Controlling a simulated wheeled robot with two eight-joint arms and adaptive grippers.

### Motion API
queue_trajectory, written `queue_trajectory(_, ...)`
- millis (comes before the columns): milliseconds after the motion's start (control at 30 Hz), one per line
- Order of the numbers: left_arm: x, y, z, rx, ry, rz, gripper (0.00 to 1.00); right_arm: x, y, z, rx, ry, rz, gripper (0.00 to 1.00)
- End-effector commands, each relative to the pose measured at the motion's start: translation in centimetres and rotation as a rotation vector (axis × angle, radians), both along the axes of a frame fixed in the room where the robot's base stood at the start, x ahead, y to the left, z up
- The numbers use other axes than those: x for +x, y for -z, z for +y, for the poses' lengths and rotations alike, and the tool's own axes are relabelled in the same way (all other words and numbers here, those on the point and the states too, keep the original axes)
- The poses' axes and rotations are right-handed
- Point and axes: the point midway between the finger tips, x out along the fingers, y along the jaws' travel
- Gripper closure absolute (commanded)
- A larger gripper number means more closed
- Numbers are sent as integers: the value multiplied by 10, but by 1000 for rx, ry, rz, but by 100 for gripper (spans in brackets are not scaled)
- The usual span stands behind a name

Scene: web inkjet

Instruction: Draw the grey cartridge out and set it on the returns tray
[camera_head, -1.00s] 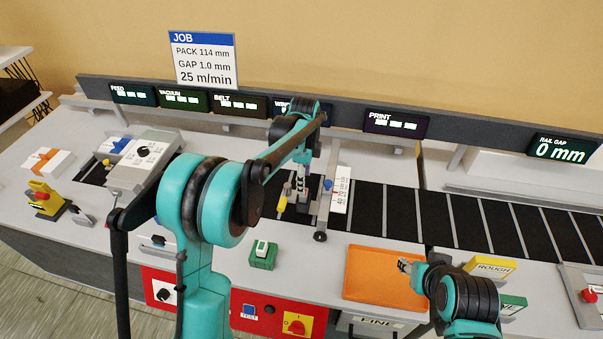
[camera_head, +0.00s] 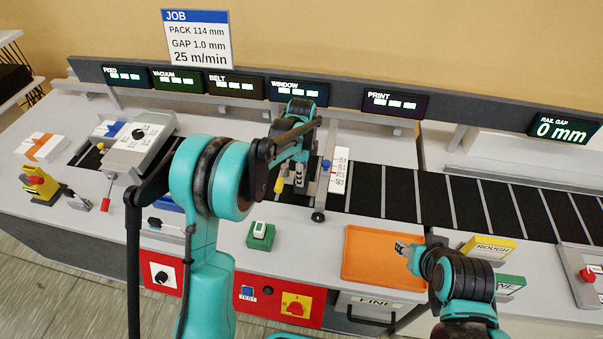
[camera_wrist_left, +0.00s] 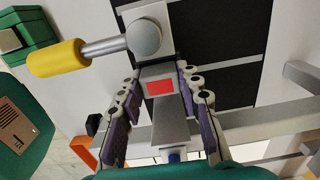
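In the left wrist view, a grey part with a red patch (camera_wrist_left: 160,87), seemingly the grey cartridge, lies between the two purple-padded fingers of my left gripper (camera_wrist_left: 160,84). The fingers stand apart on either side of it; firm contact is not clear. A grey block with a yellow-handled lever (camera_wrist_left: 58,64) is just beyond the fingertips. In the head view my left gripper (camera_head: 297,172) is low over the belt at the print post, its fingers partly hidden. The orange tray (camera_head: 352,262), likely the returns tray, lies right of it. My right gripper (camera_head: 402,248) is over that tray, its fingers too small to judge.
A scale post (camera_head: 339,172) stands close right of my left gripper. The dark belt (camera_head: 410,195) runs behind the orange tray. A green button box (camera_head: 261,236) sits in front. Yellow ROUGH (camera_head: 487,248) and green FINE blocks (camera_head: 509,287) stand right of the tray.

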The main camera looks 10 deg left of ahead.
Motion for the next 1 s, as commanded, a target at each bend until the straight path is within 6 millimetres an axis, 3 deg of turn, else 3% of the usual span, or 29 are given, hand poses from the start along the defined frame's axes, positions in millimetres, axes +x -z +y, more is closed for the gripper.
queue_trajectory(67, 0, 0, 0, 0, 0, 0, 96, 0, 0, 0, 0, 0, 0, 60)
queue_trajectory(367, 0, -4, 0, 0, 0, 0, 97, 0, -2, 0, 0, 0, 0, 60)
queue_trajectory(1000, 0, -31, 0, 0, 0, 0, 97, 0, -20, 0, 0, 0, 0, 60)
